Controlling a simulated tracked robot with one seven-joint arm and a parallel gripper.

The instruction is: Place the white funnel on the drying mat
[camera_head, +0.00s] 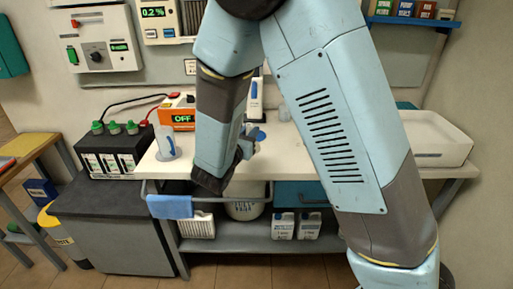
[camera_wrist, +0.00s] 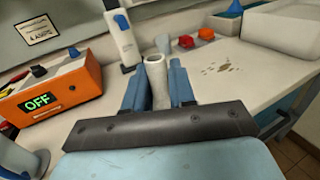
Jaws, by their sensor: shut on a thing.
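My gripper (camera_wrist: 157,88) has its two blue fingers on either side of a pale, tube-shaped thing with an open round top, which appears to be the white funnel (camera_wrist: 156,68). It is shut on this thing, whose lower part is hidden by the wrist. In the head view my gripper (camera_head: 254,139) is above the white bench, partly hidden behind my forearm. I cannot make out a drying mat in either view; my arm covers part of the bench.
An orange unit reading OFF (camera_wrist: 52,93) stands left on the bench (camera_wrist: 225,85). A white bottle with blue trim (camera_wrist: 123,40) stands behind. A white tray (camera_head: 437,139) stands right. A blue cloth (camera_head: 170,206) hangs on the front rail.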

